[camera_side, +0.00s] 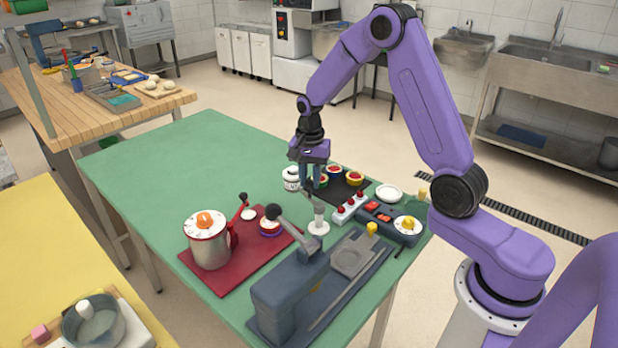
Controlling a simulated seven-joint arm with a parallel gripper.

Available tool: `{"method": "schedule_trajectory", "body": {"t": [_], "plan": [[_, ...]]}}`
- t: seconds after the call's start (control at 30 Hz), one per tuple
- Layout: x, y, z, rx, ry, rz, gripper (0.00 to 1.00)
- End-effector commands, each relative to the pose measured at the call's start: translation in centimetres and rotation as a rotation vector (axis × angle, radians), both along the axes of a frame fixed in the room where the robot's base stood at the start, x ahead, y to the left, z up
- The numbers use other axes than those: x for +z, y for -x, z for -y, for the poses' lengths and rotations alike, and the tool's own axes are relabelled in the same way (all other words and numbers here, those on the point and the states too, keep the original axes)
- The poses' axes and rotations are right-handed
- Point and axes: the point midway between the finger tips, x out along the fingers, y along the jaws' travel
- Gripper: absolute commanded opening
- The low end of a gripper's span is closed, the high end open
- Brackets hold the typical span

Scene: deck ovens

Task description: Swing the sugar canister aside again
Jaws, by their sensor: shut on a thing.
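A small white lidded jar (291,179) with a dark mark stands near the far edge of the green table; it looks like the sugar canister, though I cannot read its label. My gripper (315,189) points down just to the right of the jar, with its fingers low over the table. It appears shut on the top of a slim grey post with a round white base (318,227). The fingers partly hide where they meet it. The post looks upright. I cannot tell whether the jar and my gripper touch.
A red board (222,281) holds a metal pot (209,246) with an orange knob. A dark tray (345,187) with several small round tins lies behind my gripper. The green table's left side is clear.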

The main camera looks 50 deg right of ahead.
Motion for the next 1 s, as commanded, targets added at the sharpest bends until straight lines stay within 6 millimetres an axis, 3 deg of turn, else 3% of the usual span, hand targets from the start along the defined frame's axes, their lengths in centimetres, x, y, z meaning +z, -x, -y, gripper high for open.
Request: {"method": "schedule_trajectory", "body": {"t": [0.37,0.4,0.47,0.8,1.0], "plan": [[0.1,-0.1,0.2,-0.011,0.0,0.004,0.0],[0.1,-0.1,0.2,-0.011,0.0,0.004,0.31],[0.1,-0.1,0.2,-0.011,0.0,0.003,0.5],[0.2,0.0,0.1,-0.008,0.0,0.002,0.5],[2.4,-0.1,0.1,-0.008,0.0,0.006,0.5]]}}
